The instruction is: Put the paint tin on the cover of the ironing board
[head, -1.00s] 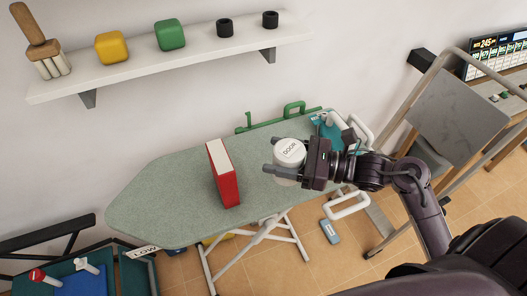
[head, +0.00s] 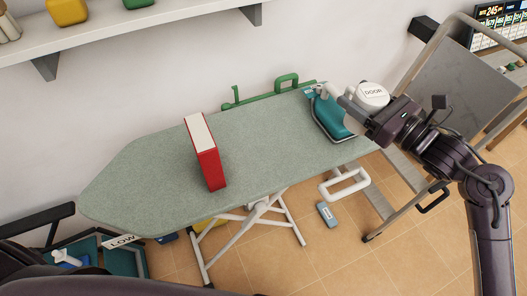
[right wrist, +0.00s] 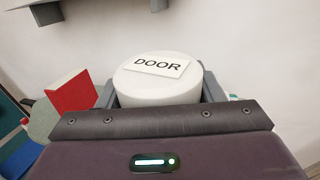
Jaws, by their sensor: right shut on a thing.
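The paint tin (head: 372,92), a white cylinder with a DOOR label on its lid, is held upright in my right gripper (head: 360,102). The gripper is shut around its sides, and it fills the space between the fingers in the right wrist view (right wrist: 158,85). The ironing board's grey-green cover (head: 150,180) spans the middle of the head view. The tin is above the board's right end, by the teal iron; its height over the cover is hard to tell. My left gripper is not in view.
A red box file (head: 207,155) stands upright on the cover, left of centre. A teal iron (head: 332,115) rests at the right end, partly hidden by my gripper. The cover between them is clear. A wall shelf (head: 150,18) is above, and a grey-framed trolley (head: 445,80) is at right.

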